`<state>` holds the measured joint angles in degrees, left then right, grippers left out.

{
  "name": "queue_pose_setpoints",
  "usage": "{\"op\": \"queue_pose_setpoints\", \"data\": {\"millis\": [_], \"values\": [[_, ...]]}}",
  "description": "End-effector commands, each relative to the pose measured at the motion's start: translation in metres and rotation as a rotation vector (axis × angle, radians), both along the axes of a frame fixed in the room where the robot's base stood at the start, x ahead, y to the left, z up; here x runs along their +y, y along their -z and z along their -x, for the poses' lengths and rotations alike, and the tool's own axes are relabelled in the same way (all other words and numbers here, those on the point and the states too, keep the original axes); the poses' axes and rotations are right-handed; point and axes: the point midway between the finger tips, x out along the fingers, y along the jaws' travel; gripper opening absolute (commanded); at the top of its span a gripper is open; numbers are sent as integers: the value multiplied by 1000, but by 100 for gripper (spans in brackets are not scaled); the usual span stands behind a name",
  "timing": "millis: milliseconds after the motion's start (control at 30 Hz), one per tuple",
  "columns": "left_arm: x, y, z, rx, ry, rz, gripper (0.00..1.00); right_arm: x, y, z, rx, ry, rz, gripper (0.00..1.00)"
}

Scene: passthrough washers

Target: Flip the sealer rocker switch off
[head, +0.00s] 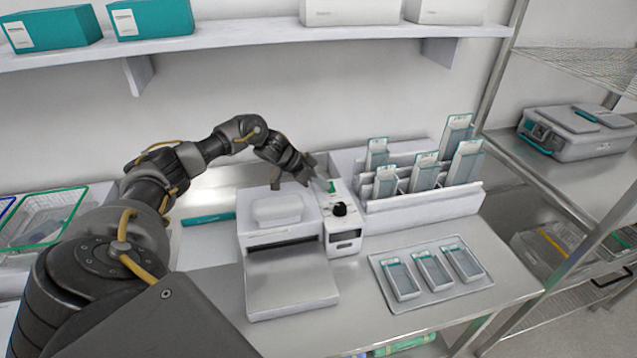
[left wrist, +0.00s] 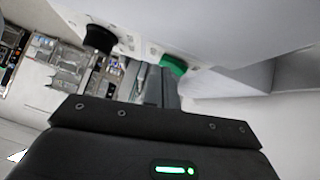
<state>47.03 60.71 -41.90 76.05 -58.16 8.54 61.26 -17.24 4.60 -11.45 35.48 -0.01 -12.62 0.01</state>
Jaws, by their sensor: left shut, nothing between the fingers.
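The white sealer (head: 281,210) stands on the steel counter, with its control panel on its right side. The green rocker switch (head: 332,186) is at the back of that panel, behind a black knob (head: 340,209). In the left wrist view the green switch (left wrist: 173,65) is right beside my fingertips, and the black knob (left wrist: 99,39) is to the left. My left gripper (head: 317,180) is shut and empty, its tips pointing down at the switch. I cannot tell whether they touch it, or which way the rocker is tilted. My right gripper is out of view.
A white rack (head: 425,205) with several upright pouches stands right of the sealer. A tray (head: 395,300) with three pouches lies in front of it. A wire basket (head: 40,222) is at far left. A wall shelf (head: 240,35) with boxes runs above. A grey case (head: 580,130) is at right.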

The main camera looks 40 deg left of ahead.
Motion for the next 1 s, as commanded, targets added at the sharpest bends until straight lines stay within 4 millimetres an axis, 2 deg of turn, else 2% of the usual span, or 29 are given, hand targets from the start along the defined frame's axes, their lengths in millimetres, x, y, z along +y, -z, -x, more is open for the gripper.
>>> {"op": "queue_pose_setpoints", "data": {"millis": [167, 400, 800, 1000], "values": [[-1, -1, -3, 0, 5, 1, 0, 1, 0, 0, 0, 0, -1, 0], [8, -4, -9, -1, 2, 1, 0, 2, 1, -3, -5, 0, -2, 0], [12, -5, -9, 0, 1, 2, 0, 2, 0, -2, -3, 0, -2, 0], [15, -22, -9, 0, -2, 2, 0, 1, -16, -1, -3, 0, -2, 0]]}}
